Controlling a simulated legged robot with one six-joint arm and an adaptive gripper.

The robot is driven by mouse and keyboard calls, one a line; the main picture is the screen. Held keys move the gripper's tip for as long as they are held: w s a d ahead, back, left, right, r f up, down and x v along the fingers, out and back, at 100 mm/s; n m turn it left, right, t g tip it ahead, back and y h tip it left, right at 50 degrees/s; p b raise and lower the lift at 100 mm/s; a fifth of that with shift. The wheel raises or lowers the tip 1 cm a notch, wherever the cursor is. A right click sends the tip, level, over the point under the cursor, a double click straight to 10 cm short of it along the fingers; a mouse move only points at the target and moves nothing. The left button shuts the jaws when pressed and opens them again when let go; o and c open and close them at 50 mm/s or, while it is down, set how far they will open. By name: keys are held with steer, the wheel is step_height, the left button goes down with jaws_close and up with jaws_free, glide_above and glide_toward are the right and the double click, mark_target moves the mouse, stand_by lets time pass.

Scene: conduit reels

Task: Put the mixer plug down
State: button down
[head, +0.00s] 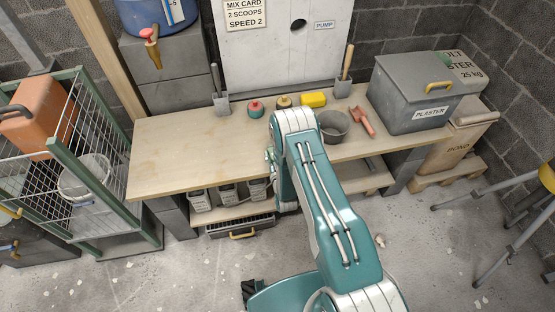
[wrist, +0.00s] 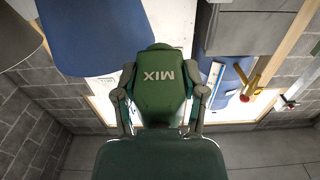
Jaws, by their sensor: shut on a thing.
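The mixer plug (wrist: 158,88) is a green block marked MIX. In the wrist view it sits between the two fingers of my gripper (wrist: 160,104), which is shut on it. The fingers press on its left and right sides. In the head view my arm hides the plug and most of the gripper, near the front edge of the workbench (head: 165,165). I cannot tell from these views whether the plug touches any surface.
Several labelled grey boxes (head: 228,193) sit below the bench's front edge. The bench's left half is clear. A wire cart (head: 60,150) stands left.

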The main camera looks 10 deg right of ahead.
steer(key=f, duration=0.1)
steer(key=w+f, duration=0.1)
steer(key=shift+w+d+f, duration=0.3)
steer(key=shift+d+f, duration=0.05)
steer(key=shift+w+d+f, duration=0.1)
steer(key=shift+d+f, duration=0.1)
steer(key=shift+f, duration=0.65)
steer(key=shift+d+f, duration=0.15)
steer(key=shift+f, duration=0.65)
steer(key=shift+c, duration=0.8)
jaws_free()
steer(key=shift+a+f, duration=0.1)
steer(key=shift+a, duration=0.1)
steer(key=shift+d, duration=0.1)
